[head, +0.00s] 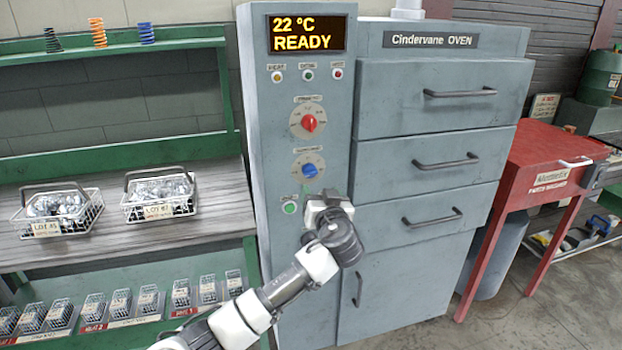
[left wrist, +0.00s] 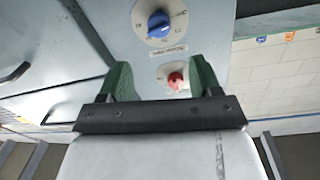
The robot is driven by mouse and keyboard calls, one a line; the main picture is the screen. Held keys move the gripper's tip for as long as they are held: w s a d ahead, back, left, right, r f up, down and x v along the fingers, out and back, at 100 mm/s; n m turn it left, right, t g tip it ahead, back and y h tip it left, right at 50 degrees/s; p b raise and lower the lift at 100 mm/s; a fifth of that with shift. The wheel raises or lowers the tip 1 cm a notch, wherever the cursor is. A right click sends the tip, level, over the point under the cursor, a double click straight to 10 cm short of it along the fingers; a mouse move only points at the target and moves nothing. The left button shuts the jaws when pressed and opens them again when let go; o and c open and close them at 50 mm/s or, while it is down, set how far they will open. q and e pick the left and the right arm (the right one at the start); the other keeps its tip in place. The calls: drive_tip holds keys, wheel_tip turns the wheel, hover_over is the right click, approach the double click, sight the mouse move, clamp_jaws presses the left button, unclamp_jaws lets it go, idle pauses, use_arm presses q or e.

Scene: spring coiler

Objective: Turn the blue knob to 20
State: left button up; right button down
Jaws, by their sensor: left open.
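In the left wrist view, which is upside down, the blue knob (left wrist: 158,20) is at the top and the red knob (left wrist: 176,80) is lower. My left gripper (head: 325,198) is just below and right of the blue knob in the head view. Its green fingers (left wrist: 162,78) are apart with nothing held between them. The dial numbers are too small to read. My right gripper is in neither view.
The display (head: 306,33) reads 22 °C READY. A green button (head: 290,207) is left of my gripper. Oven drawers with bar handles (head: 445,161) are on the right. Wire baskets (head: 160,208) stand on the left bench. A red table (head: 545,165) is far right.

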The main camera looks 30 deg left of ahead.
sight(311, 175)
use_arm(q)
drive_tip(key=p+x, duration=0.1)
drive_tip(key=x, duration=0.9)
drive_tip(key=shift+w+a+f, duration=0.1)
drive_tip(key=shift+w+f, duration=0.05)
drive_tip(key=shift+f, duration=0.05)
drive_tip(key=c, duration=0.9)
